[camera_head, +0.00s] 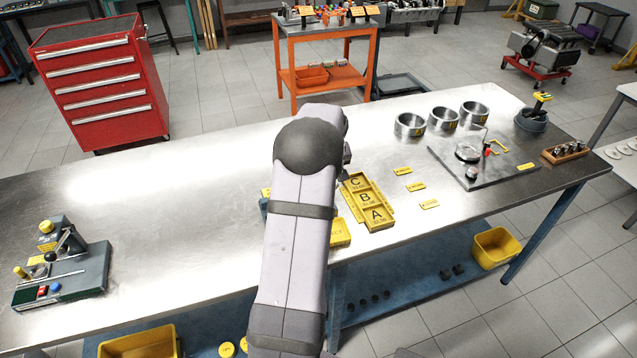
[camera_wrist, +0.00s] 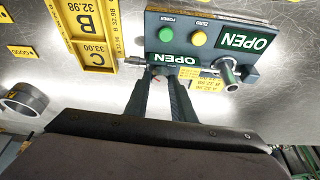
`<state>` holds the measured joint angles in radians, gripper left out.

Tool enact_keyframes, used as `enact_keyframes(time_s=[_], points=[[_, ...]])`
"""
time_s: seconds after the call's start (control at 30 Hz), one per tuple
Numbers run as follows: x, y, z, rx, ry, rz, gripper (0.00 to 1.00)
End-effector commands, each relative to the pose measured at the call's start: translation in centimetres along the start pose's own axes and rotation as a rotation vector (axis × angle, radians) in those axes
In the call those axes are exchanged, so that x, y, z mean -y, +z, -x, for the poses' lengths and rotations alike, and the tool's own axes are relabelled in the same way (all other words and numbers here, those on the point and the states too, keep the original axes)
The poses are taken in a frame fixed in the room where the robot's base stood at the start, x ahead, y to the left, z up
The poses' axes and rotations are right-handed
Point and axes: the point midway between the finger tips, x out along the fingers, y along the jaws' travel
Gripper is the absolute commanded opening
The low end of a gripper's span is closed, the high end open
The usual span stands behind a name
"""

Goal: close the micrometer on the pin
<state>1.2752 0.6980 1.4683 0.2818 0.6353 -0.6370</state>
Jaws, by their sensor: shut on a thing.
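The micrometer (camera_wrist: 207,72) is a dark blue-grey box in the wrist view, with a green POWER button, a yellow ZERO button and green labels reading OPEN. A metal rod (camera_wrist: 136,60) sticks out at its left end, and a round metal knob (camera_wrist: 229,74) stands at its lower right. My gripper (camera_wrist: 160,75) is at the box's lower left edge, beside the rod. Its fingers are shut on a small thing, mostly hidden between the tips. I cannot make out whether this is the pin. In the head view my arm covers the gripper and most of the micrometer.
A yellow tray (camera_head: 350,202) marked A, B and C lies beside the micrometer. Metal rings (camera_head: 443,119), a plate with a gauge and a wooden rack (camera_head: 566,152) stand to the right. A lever device (camera_head: 62,268) stands far left. The bench's left middle is clear.

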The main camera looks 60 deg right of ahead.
Motion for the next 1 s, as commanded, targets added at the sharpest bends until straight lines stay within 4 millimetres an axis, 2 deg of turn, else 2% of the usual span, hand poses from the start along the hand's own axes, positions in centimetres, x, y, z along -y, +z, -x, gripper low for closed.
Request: enact_keyframes(time_s=[0.03, 0.5, 1.0], points=[[-0.19, 0.14, -0.51, -0.003, -0.016, 0.04, 0.0], [-0.42, -0.06, -0.17, 0.0, -0.166, 0.407, 0.0], [-0.48, -0.04, -0.07, 0.003, -0.224, 0.546, 0.0]])
